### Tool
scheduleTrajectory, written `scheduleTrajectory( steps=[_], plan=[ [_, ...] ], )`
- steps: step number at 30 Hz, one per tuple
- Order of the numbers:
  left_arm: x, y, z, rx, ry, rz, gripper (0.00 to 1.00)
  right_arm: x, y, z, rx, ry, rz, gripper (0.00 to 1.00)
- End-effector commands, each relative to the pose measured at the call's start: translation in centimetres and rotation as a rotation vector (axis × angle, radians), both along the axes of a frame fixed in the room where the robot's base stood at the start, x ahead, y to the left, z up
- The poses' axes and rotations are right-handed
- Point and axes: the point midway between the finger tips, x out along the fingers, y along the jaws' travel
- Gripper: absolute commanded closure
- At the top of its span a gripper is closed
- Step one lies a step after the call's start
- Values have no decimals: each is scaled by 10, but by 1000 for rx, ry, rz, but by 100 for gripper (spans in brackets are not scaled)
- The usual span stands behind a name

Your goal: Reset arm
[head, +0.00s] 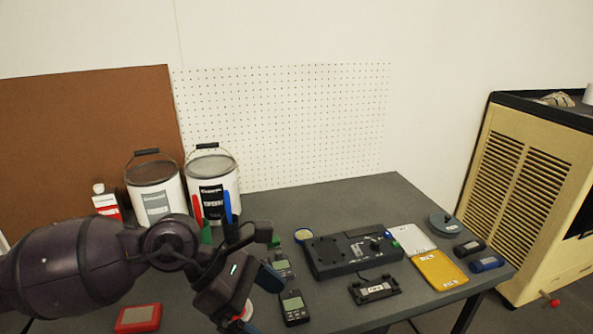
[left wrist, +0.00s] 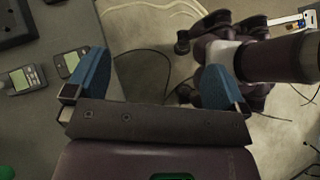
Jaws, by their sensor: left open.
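My left arm comes in from the left in the head view, low over the front left of the table. Its gripper (head: 258,300) is near the table's front edge, left of two small dark meters. In the left wrist view the two blue fingers of this gripper (left wrist: 155,82) are wide apart with nothing between them. The table edge and floor show beyond them. The near table surface is partly hidden by the arm. My right gripper does not show.
The grey table (head: 330,205) holds a black device (head: 350,253), a yellow tray (head: 438,270), a meter (head: 293,306), a red box (head: 138,318) and two paint cans (head: 155,190). Red and blue upright handles stand behind my arm. The table's back middle is clear. A beige cabinet (head: 520,175) stands right.

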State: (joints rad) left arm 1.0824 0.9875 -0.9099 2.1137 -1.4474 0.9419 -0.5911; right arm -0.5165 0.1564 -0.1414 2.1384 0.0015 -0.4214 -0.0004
Motion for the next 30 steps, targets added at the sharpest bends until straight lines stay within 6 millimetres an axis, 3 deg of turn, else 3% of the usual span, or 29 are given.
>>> scheduleTrajectory(
  steps=[3, 7, 10, 14, 17, 22, 26, 30],
  plan=[
    [0, -30, 41, -255, 219, 153, 0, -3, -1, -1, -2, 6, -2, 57],
    [7, -47, 82, -528, 522, 334, 0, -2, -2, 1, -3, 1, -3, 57],
    [22, -45, 105, -732, 793, 487, 0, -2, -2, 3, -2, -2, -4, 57],
    [45, -27, 114, -956, 1132, 680, 0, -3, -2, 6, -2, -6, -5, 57],
    [62, -6, 107, -1100, 1372, 818, 0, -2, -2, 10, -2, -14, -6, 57],
    [78, 35, 73, -1304, 1738, 1035, 0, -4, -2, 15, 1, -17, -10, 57],
    [79, 67, 34, -1437, 1986, 1190, 0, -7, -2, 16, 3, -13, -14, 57],
    [65, 101, -13, -1565, 2218, 1345, 0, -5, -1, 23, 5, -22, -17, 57]
  ],
)
